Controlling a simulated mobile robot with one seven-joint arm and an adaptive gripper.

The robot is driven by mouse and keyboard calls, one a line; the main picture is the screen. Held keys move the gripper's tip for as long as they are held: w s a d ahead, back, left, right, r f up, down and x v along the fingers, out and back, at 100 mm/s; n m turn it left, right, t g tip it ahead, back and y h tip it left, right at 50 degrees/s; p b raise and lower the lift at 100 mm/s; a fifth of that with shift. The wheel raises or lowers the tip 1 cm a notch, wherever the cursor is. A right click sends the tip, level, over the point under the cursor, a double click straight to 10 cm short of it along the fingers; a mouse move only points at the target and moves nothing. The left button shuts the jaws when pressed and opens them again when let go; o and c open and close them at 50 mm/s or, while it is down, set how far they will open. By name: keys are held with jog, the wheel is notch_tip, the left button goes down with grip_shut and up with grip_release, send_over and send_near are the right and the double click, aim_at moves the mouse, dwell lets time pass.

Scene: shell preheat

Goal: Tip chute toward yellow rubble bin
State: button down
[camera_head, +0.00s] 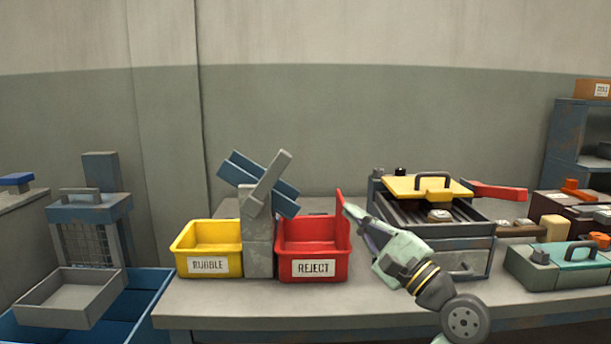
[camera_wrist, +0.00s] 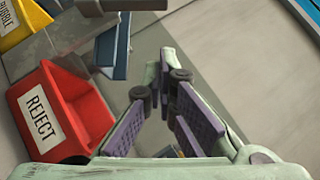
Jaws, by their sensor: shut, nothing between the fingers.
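The blue chute (camera_head: 259,183) sits tilted on a grey post (camera_head: 258,245) between the two bins. Its lower end is at the right, above the red reject bin (camera_head: 313,246). A grey lever (camera_head: 271,179) on the chute leans up to the right. The yellow rubble bin (camera_head: 207,241) stands left of the post and looks empty. My gripper (camera_head: 347,210) is shut and empty, apart from the chute, near the red bin's right wall. In the wrist view, my gripper (camera_wrist: 164,78) points past the chute's blue end (camera_wrist: 113,52), with the reject bin (camera_wrist: 62,108) at its left.
A grey box with a yellow lid (camera_head: 428,187) and a red handle (camera_head: 496,191) stands right of my gripper. A teal case (camera_head: 560,266) is farther right. A wire-mesh basket (camera_head: 89,245) and a grey tray (camera_head: 72,298) are at the left.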

jog(key=s+a+r+p+x, duration=0.1)
jog(key=s+p+x, duration=0.1)
jog(key=x, duration=1.1)
jog(key=shift+a+p, duration=0.3)
jog(key=shift+p, duration=0.5)
jog(key=shift+r, duration=0.2)
